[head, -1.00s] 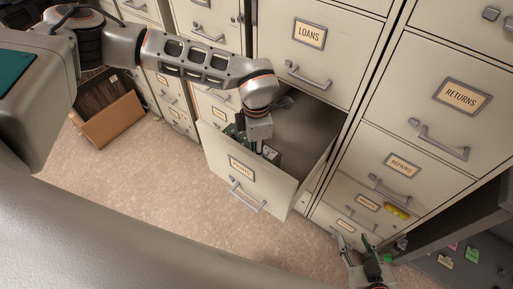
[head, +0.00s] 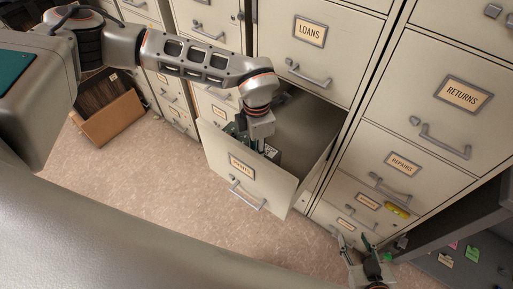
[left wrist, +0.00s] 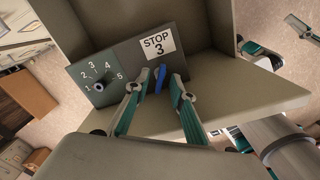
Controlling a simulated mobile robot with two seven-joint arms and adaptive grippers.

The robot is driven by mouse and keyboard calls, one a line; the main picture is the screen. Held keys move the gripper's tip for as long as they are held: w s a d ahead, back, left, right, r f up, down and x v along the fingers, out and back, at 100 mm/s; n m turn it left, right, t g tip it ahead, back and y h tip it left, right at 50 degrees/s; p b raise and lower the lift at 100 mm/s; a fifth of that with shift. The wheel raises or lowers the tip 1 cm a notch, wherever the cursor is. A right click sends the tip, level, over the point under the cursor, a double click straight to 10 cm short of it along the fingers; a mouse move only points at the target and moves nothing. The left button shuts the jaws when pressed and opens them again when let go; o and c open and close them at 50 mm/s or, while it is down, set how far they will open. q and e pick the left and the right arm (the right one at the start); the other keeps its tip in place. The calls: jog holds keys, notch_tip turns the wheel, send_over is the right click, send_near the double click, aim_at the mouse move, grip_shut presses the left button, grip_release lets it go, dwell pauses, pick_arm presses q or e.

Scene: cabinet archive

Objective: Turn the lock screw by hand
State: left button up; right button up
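In the left wrist view a dark panel (left wrist: 118,62) sits inside a drawer. It bears a dial (left wrist: 99,88) with numbers 1 to 5 and a white label (left wrist: 158,44) reading "STOP 3". Below the label a blue piece (left wrist: 160,79), seemingly the lock screw's grip, stands between the fingertips of my left gripper (left wrist: 157,86). The fingers are apart, with a gap seen on both sides of the blue piece. In the head view my left gripper (head: 257,146) reaches down into the open drawer (head: 248,180). My right gripper (head: 356,245) is open and empty, low at the right.
The open drawer juts out from the tall cabinets, under the closed LOANS drawer (head: 304,50). The RETURNS drawer (head: 450,88) is shut. A brown box (head: 112,120) stands on the floor at left. A dark grey unit (head: 450,225) stands at lower right. Carpet is clear in front.

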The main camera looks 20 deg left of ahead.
pick_arm(q)
jog(key=shift+r+p, duration=1.8)
jog(key=shift+r, duration=1.2)
notch_tip(320, 180, up, 12)
